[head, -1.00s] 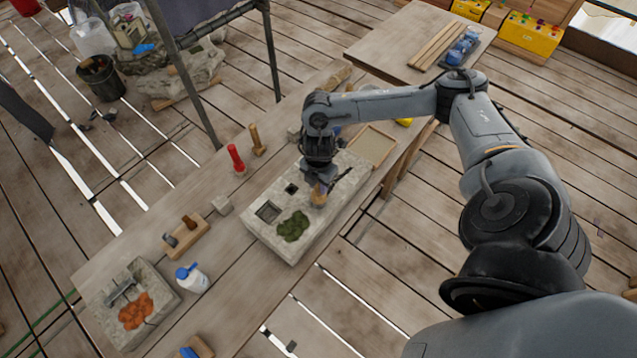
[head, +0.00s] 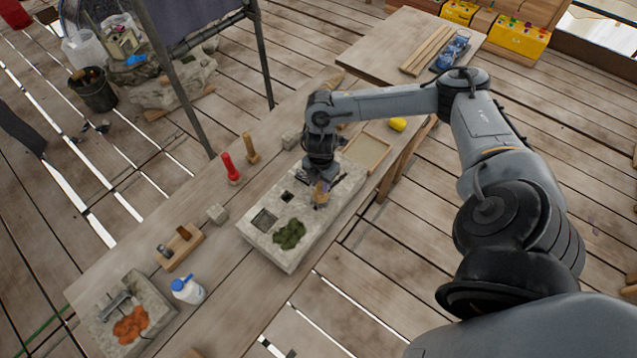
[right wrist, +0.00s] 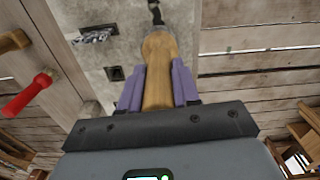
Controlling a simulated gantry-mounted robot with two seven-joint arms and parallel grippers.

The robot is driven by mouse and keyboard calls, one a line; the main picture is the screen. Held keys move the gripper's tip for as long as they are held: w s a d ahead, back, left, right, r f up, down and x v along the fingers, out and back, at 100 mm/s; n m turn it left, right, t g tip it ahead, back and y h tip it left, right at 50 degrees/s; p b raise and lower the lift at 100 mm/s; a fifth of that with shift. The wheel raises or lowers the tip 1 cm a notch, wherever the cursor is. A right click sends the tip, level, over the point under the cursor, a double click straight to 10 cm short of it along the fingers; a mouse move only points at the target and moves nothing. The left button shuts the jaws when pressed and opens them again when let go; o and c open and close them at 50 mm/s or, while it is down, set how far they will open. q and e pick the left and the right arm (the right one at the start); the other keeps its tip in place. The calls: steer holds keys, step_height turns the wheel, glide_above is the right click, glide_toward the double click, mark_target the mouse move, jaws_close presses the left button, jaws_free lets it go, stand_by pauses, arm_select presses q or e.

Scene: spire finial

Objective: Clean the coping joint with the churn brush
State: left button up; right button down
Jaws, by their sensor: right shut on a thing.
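The pale coping stone (head: 330,225) lies on the long wooden bench. Its top has a square recess (head: 264,219), a small dark square hole (head: 287,197) and a patch of green moss (head: 290,234). My right gripper (head: 321,193) is over the stone's right half, right of the small hole. In the right wrist view its purple fingers (right wrist: 159,88) are shut on the churn brush's wooden handle (right wrist: 158,75). A dark twisted stem (right wrist: 156,12) shows at the handle's far end; the brush's tip is out of view. Whether it touches the stone I cannot tell. My left gripper is not in view.
A red-handled tool (head: 230,168) and a wooden-handled tool (head: 250,149) stand left of the stone. A shallow framed tray (head: 368,152) lies beyond the stone.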

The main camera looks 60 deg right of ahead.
steer(key=shift+s+d, duration=0.2)
steer(key=shift+d, duration=0.45)
steer(key=shift+s+d, duration=0.2)
steer(key=shift+d, duration=0.4)
steer(key=shift+d, duration=0.15)
steer(key=shift+s+d, duration=0.15)
steer(key=shift+d, duration=0.5)
steer(key=shift+s+d, duration=0.15)
steer(key=shift+d, duration=0.45)
steer(key=shift+d, duration=0.15)
steer(key=d, duration=0.1)
steer(key=d+b, duration=0.1)
steer(key=shift+s+d, duration=0.3)
steer(key=shift+d, duration=0.05)
steer(key=shift+d, duration=0.1)
